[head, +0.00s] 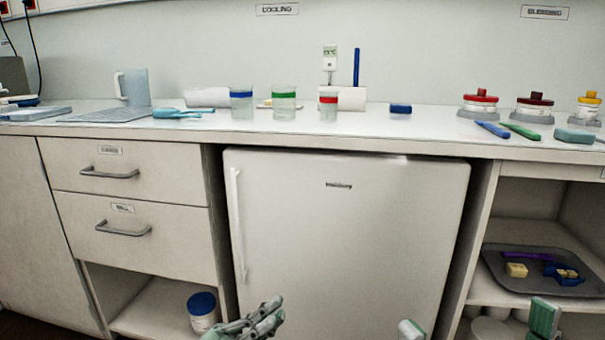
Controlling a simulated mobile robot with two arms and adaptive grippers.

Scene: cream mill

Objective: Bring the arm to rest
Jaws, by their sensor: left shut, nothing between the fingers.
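My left gripper (266,314) is at the bottom of the head view, in front of the lower part of the white fridge (350,230). Its fingers are together and nothing shows between them. My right gripper (476,324) shows only as two fingertips at the bottom edge, set wide apart, with nothing seen between them. The rest of both arms is out of the picture. Neither gripper appears to touch anything.
The counter (430,128) above holds several beakers, jars and tools. A blue-lidded tub (202,311) stands on the low shelf left of my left gripper. A grey tray (540,283) sits on the right shelf. Drawer handles (110,173) and the fridge handle (238,225) stick out.

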